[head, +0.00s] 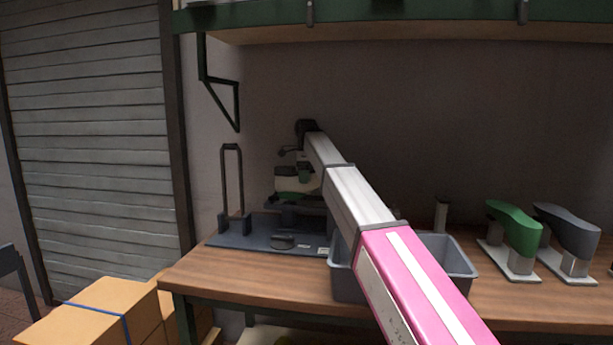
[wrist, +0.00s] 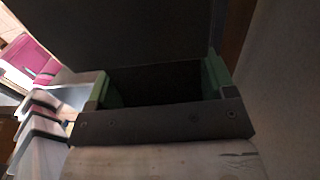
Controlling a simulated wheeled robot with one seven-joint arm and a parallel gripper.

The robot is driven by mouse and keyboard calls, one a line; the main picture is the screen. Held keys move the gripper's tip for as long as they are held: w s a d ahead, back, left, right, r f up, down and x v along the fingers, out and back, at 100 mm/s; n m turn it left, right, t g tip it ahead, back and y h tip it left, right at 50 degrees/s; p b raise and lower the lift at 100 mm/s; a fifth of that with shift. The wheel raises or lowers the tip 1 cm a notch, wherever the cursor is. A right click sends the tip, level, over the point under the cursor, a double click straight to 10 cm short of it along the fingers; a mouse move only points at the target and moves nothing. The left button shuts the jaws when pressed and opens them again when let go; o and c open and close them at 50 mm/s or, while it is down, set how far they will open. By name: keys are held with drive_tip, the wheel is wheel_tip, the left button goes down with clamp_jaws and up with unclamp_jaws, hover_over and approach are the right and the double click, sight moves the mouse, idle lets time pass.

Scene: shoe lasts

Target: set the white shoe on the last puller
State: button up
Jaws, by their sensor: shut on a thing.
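In the wrist view my gripper (wrist: 163,85) shows green-sided fingers and a dark crossbar, with a pale surface below. My arm hides part of the puller's right side.
A grey bin (head: 459,265) stands right of the puller, partly behind my arm. A green last (head: 518,228) and a dark grey last (head: 571,232) stand on the wooden bench (head: 235,279) at the right. A shelf (head: 420,20) hangs above. Cardboard boxes (head: 105,301) sit at lower left.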

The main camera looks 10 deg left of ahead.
drive_tip(key=shift+f, duration=0.95)
idle(1.0)
drive_tip(key=o, duration=1.2)
drive_tip(key=shift+o, duration=0.2)
